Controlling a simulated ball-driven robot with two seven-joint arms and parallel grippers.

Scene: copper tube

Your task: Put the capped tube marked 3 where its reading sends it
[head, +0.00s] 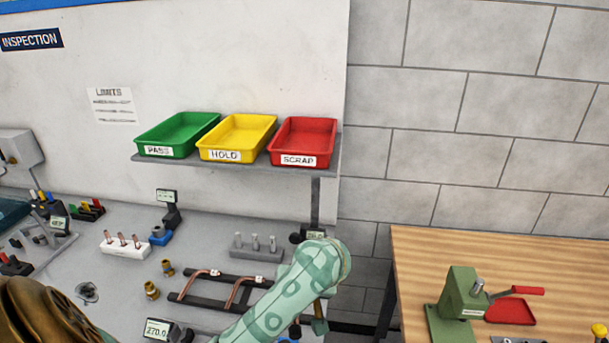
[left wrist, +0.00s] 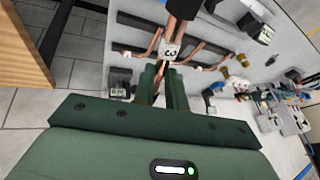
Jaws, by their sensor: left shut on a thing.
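The tube marked 3 (left wrist: 171,51) shows in the left wrist view, with a white tag and a dark brown thick part (left wrist: 183,8) at its far end, which may be its cap. My left gripper (left wrist: 163,74) is shut on it just below the tag. In the head view a pale green arm link of mine hides the gripper and this tube. The green PASS bin (head: 178,135), yellow HOLD bin (head: 237,138) and red SCRAP bin (head: 302,142) stand empty on a wall shelf. My right gripper is not in view.
Bent copper tubes (head: 243,286) lie on a black rack (head: 190,301). A display (head: 157,328) reads about 270.0. A LIMITS sheet (head: 114,105) hangs on the wall, too small to read. A wooden table (head: 440,255) at right holds a green press (head: 458,305).

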